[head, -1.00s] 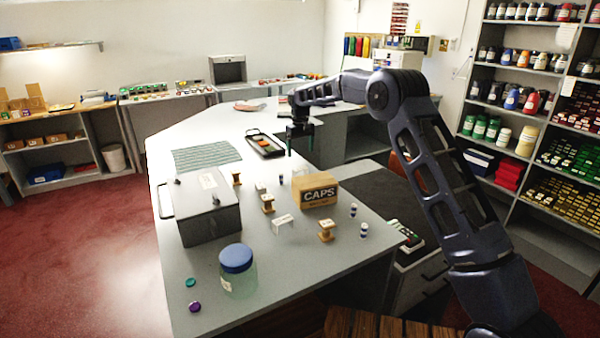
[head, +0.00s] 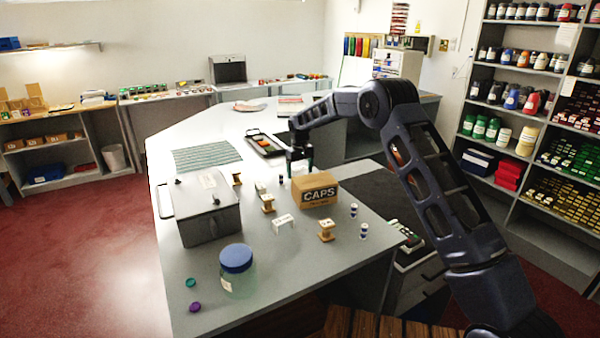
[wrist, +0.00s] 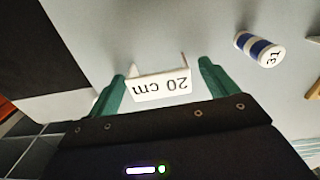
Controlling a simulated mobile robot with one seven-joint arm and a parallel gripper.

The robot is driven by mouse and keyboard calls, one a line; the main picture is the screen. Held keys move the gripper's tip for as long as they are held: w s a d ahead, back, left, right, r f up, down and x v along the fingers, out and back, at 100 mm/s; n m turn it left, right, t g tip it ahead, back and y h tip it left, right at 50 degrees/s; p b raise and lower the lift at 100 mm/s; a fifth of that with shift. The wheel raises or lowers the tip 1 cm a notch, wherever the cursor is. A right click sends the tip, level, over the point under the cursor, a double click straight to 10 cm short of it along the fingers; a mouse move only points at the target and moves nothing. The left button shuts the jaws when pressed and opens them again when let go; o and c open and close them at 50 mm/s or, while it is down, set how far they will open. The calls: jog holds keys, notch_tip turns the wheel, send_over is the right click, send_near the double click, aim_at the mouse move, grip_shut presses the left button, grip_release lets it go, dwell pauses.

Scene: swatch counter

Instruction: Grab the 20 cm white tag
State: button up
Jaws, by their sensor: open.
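The white tag (wrist: 160,86) reads "20 cm", upside down in the wrist view, and has thin legs at its ends. It lies between the two green fingers of my gripper (wrist: 162,72), with a gap on the right; on the left the finger is very close and I cannot tell if it touches. In the head view my gripper (head: 300,160) is low over the counter, just behind the CAPS box. It is open. In that view the tag is too small and covered to make out clearly.
The cardboard CAPS box (head: 319,189) stands just in front of my gripper. A blue-and-white spool (wrist: 260,49) stands near the right finger. A black tray (head: 265,144) lies behind to the left. Another white tag (head: 283,222), wooden spools and a lidded jar (head: 238,272) are nearer.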

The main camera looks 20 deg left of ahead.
jog(key=c, duration=1)
jog(key=shift+c, duration=0.2)
jog(key=shift+r, duration=0.15)
